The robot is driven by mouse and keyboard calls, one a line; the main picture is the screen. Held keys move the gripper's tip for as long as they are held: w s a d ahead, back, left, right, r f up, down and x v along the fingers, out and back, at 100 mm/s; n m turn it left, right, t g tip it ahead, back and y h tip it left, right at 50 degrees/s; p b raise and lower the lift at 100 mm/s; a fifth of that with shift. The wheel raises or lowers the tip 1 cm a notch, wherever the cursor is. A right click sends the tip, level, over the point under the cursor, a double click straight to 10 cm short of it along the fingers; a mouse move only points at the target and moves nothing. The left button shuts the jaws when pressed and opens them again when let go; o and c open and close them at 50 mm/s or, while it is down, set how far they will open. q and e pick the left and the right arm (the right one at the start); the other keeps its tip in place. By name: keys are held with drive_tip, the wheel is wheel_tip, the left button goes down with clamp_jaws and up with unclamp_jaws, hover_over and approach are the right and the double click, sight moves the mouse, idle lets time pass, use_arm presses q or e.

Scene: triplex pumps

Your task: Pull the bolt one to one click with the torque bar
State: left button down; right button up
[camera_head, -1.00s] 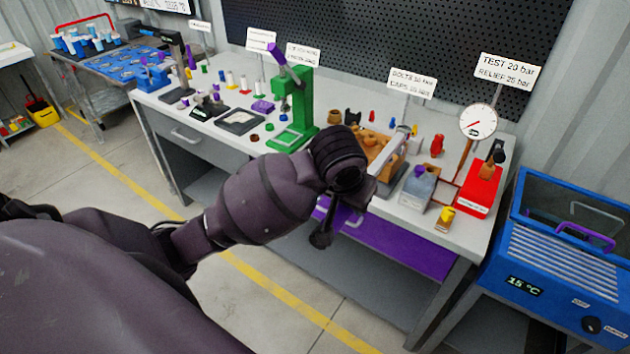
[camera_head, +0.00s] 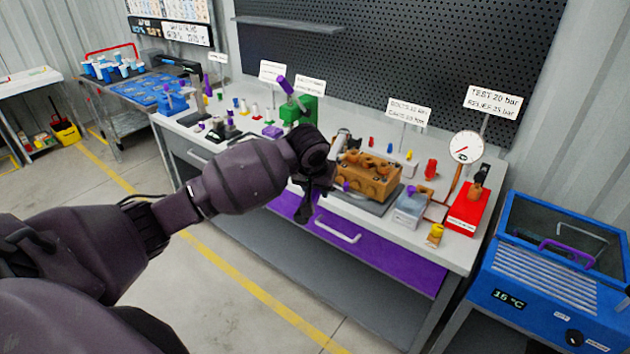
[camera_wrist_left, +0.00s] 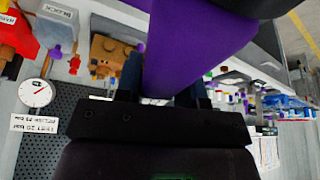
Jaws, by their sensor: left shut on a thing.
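The orange-brown pump block (camera_head: 368,178) sits on a dark plate on the bench, with several round bolt heads or caps on top. Which one is bolt one I cannot tell. The block also shows in the left wrist view (camera_wrist_left: 108,52), upside down. My left gripper (camera_head: 313,185) is at the bench's front edge, left of the block and apart from it. In the left wrist view its dark fingers (camera_wrist_left: 160,90) are shut on a thick purple bar (camera_wrist_left: 195,42), which looks like the torque bar's grip. The bar's far end is hidden. My right gripper is not in view.
A pressure gauge (camera_head: 466,147) and red stand (camera_head: 467,207) are right of the block, near a grey-blue box (camera_head: 410,208) and yellow fitting (camera_head: 435,235). A green press (camera_head: 299,108) stands to the left. The purple drawer (camera_head: 385,252) is below. A blue heater (camera_head: 545,280) stands right.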

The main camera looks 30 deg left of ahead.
use_arm(q)
drive_tip(key=shift+w+a+r, duration=0.1)
drive_tip(key=shift+w+a, duration=0.25)
drive_tip(key=shift+a, duration=0.15)
drive_tip(key=shift+s, duration=0.1)
drive_tip(key=shift+f, duration=2.5)
